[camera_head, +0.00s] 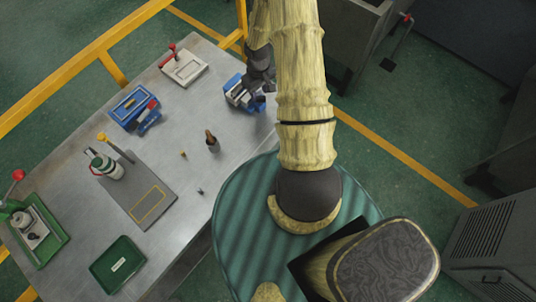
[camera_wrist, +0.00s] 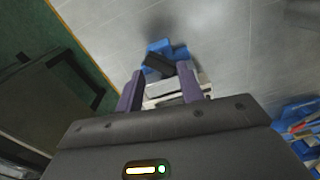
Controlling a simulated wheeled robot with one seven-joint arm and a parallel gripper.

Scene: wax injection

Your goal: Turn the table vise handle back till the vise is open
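The table vise (camera_head: 234,92), blue with pale metal parts, stands near the right edge of the grey table, partly covered by my gripper (camera_head: 262,80). In the wrist view the vise (camera_wrist: 165,46) lies just beyond and between my two purple fingers, with a dark bar-like part across it. My gripper (camera_wrist: 160,70) is open, its fingers well apart on either side of the vise. I cannot tell whether they touch it. The handle is not clearly distinguishable, and the gap between the vise jaws cannot be made out.
On the table (camera_head: 75,215) are a blue tray (camera_head: 126,104), a white device with a red lever (camera_head: 184,68), a grey board (camera_head: 136,205), a green tray (camera_head: 117,265) and a brown-tipped holder (camera_head: 212,143). Yellow railing (camera_head: 85,58) runs behind. The table middle has free room.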

